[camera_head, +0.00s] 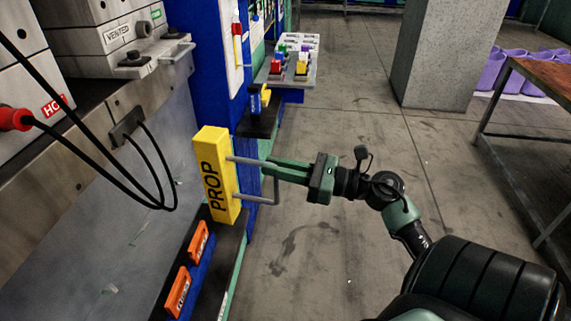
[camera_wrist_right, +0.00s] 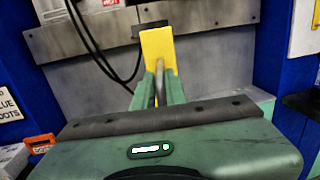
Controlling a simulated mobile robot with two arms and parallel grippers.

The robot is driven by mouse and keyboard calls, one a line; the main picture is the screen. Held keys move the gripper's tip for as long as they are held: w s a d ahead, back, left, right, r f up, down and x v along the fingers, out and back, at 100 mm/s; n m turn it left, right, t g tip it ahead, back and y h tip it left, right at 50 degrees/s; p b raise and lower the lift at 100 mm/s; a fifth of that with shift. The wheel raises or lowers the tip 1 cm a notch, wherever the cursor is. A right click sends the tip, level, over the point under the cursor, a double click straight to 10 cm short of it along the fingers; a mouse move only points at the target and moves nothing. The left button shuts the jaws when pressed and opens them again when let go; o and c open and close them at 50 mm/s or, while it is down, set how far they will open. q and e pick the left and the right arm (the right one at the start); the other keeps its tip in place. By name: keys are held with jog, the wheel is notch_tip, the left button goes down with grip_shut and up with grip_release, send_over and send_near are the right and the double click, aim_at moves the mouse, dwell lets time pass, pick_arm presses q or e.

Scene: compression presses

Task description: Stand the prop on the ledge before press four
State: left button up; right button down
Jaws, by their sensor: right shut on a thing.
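The yellow prop (camera_head: 214,180), a tall block with "PROP" in black on its side, is upright with a slight tilt in the head view. My right gripper (camera_head: 270,170) is shut on its grey handle (camera_head: 256,200), to the right of the block. The right wrist view shows the prop (camera_wrist_right: 157,48) straight ahead, beyond the green fingers (camera_wrist_right: 158,88). A dark ledge (camera_head: 225,250) runs along the press front below the prop. I cannot tell whether the prop's base touches it. No number four is readable on the press. My left gripper is out of view.
Orange blocks (camera_head: 198,241) stand along the ledge. Black cables (camera_head: 150,195) hang close left of the prop. A shelf with coloured blocks (camera_head: 285,70) is farther back. A concrete pillar (camera_head: 432,50) and a wooden table (camera_head: 545,75) stand right; open floor lies between.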

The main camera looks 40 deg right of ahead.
jog(key=shift+f+x, duration=0.1)
jog(key=shift+x, duration=0.75)
jog(key=shift+f+x, duration=0.15)
jog(key=shift+x, duration=0.65)
jog(key=shift+w+a+f+b, duration=0.75)
jog(key=shift+w+a+f, duration=0.2)
jog(key=shift+w+a, duration=0.2)
jog(key=shift+f+b, duration=0.5)
jog(key=shift+b, duration=0.05)
